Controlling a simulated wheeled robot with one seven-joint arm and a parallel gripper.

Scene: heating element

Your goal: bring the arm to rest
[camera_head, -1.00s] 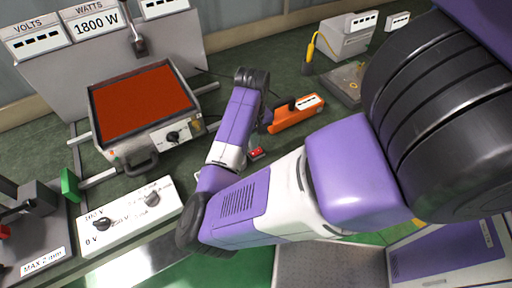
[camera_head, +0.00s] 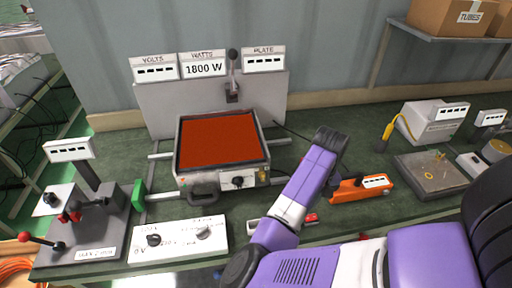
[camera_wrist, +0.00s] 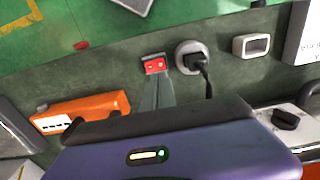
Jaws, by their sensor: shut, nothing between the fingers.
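My purple and white arm reaches over the green bench from the lower right in the head view, its dark upper joint beside the orange device (camera_head: 362,189). My gripper's fingers are hidden behind the arm there. In the wrist view my gripper (camera_wrist: 156,80) shows as narrow grey fingers, shut and empty. They point toward a small red part (camera_wrist: 154,66); I cannot tell whether they touch it. The heater with its red plate (camera_head: 220,140) stands left of the arm, apart from it.
A white panel with knobs (camera_head: 180,240) lies at the bench's front. A press-like device (camera_head: 90,215) stands at left. A metal plate (camera_head: 432,170) and a white meter box (camera_head: 430,122) are at right. A black plug (camera_wrist: 197,58) shows near the fingers in the wrist view.

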